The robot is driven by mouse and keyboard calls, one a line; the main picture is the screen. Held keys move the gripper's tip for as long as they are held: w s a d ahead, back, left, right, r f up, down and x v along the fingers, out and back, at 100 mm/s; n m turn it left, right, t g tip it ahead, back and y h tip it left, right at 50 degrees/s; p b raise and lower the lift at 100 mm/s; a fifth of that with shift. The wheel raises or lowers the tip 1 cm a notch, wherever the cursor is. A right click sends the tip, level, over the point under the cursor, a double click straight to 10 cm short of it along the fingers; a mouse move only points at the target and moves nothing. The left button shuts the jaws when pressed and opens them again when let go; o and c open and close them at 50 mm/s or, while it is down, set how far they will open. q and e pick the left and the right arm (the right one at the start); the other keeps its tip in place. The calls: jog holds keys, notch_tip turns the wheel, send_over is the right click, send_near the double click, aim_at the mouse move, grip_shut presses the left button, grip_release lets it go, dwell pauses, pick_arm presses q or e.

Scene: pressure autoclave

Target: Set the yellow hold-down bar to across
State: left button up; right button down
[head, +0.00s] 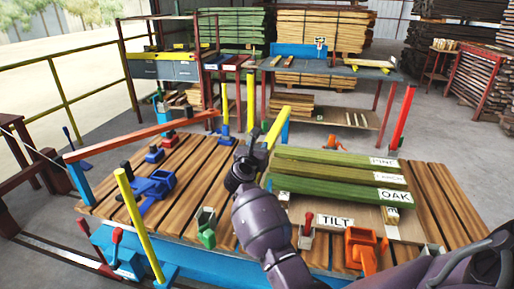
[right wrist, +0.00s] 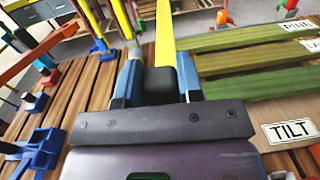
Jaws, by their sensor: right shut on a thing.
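The yellow hold-down bar (head: 277,126) slants up and away from my right gripper, beside the left end of the green planks. In the right wrist view the bar (right wrist: 165,32) points away between my fingers, left of the planks. My right gripper (head: 252,152) is shut on its black end grip, and that grip (right wrist: 160,82) sits between the two blue-grey fingers (right wrist: 157,85). The bar's pivot is hidden by my gripper. My left gripper is not in view.
Green planks (head: 335,177) labelled PINE, LARCH and OAK lie on the slatted bench (head: 445,195). A red-handled lever (head: 308,222) stands by the TILT label, with an orange clamp (head: 362,248) to its right. Blue clamps (head: 152,186), a green clamp (head: 207,235) and a yellow post (head: 138,225) stand left.

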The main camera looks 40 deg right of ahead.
jog(key=s+d+p, duration=0.1)
jog(key=s+d, duration=0.1)
jog(key=shift+s+d+f, duration=0.1)
jog(key=shift+s+d, duration=0.15)
jog(key=shift+s, duration=0.15)
jog(key=c, duration=1.1)
grip_release()
jog(key=o, duration=0.3)
jog(key=shift+s+d, duration=0.15)
jog(key=shift+s, duration=0.05)
jog(key=shift+o, duration=0.2)
jog(key=shift+w+a, duration=0.1)
jog(key=shift+a, duration=0.1)
